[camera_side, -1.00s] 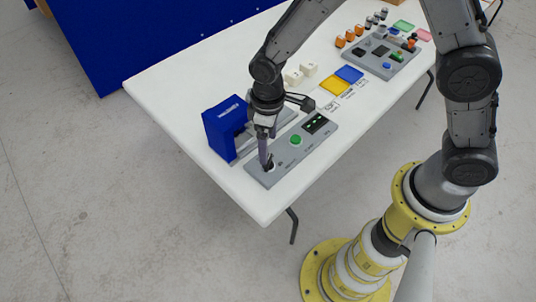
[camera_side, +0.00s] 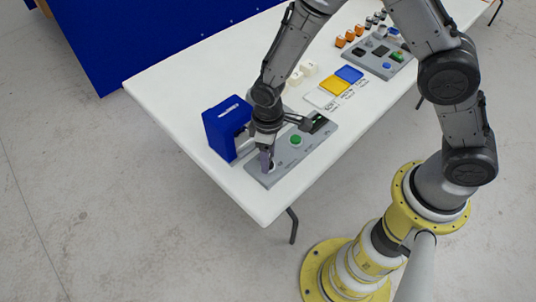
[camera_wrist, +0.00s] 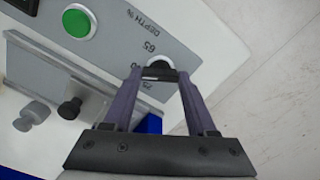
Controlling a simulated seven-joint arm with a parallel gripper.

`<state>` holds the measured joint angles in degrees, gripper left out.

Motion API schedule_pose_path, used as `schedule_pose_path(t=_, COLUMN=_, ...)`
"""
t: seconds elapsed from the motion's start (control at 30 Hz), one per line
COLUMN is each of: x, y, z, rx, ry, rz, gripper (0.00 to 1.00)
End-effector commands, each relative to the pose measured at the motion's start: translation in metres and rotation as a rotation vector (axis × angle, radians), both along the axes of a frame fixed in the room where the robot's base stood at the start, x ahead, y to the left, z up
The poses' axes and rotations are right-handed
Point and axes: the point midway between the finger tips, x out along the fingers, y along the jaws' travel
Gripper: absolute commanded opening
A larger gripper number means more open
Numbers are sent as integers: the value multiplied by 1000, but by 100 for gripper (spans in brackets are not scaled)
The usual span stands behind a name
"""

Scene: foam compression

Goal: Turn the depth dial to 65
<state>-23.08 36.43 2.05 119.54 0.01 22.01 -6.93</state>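The depth dial (camera_wrist: 161,66) is a small round knob with a white rim and a black grip bar, on the grey control panel (camera_wrist: 190,45). In the side view my gripper (camera_side: 267,165) stands over the panel's near end and mostly hides the dial. The dial's exact setting cannot be read.
A green button (camera_side: 295,140) and a dark display (camera_side: 318,123) sit farther along the panel. The blue press housing (camera_side: 226,128) stands close behind my gripper. Yellow and blue foam pads (camera_side: 335,86) and another grey panel (camera_side: 375,60) lie farther back. The table's front edge is near.

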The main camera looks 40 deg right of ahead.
Motion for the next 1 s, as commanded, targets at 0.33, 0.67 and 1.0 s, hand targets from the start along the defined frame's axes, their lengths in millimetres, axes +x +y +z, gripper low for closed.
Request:
schedule_pose_path(t=0.33, x=0, y=0, z=0, rx=0, ry=-1, rz=-3, gripper=2)
schedule_pose_path(t=0.67, x=0, y=0, z=1, rx=0, ry=-1, rz=-106, gripper=2)
schedule_pose_path(t=1.0, x=1, y=0, z=1, rx=1, ry=-3, rz=-394, gripper=2)
